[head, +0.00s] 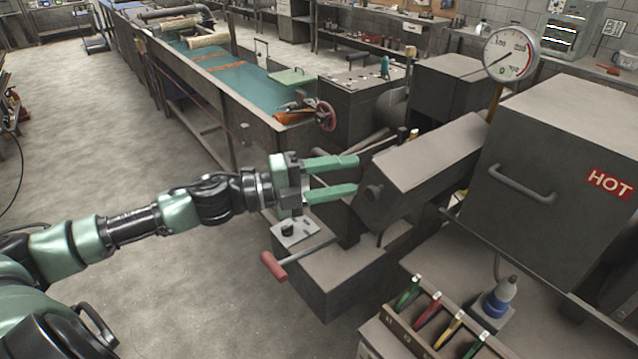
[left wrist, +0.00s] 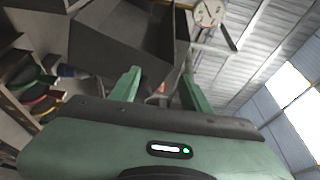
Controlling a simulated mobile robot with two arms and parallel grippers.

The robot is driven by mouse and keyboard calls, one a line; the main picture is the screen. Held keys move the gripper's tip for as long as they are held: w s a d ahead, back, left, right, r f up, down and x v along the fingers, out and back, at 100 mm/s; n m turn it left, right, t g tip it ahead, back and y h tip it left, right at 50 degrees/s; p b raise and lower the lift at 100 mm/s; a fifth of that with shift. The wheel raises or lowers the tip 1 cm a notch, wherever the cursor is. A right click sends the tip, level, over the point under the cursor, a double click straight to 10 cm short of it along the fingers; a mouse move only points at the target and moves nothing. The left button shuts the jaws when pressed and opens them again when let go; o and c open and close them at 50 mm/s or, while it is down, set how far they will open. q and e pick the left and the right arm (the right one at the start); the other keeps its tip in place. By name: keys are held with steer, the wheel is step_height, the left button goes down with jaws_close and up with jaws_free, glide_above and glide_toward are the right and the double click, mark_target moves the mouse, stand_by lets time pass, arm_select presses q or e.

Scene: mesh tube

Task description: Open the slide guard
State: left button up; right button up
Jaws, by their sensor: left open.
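A long grey box-shaped cover (head: 430,155), which looks like the slide guard, sits tilted on the machine right of centre in the head view. In the left wrist view the open fingers (left wrist: 160,84) point toward a dark box-like body (left wrist: 120,40). My right gripper is not in view.
A red-handled lever (head: 273,266) sticks out below my gripper. A large grey box with a bar handle (head: 522,186) and a HOT sign (head: 610,184) stands right, beside a dial gauge (head: 511,54). A rack of coloured-handled tools (head: 432,325) is in front. Open floor lies left.

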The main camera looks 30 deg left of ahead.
arm_select(q)
steer(key=v, duration=0.6)
steer(key=shift+b, duration=0.3)
steer(key=shift+s, duration=0.1)
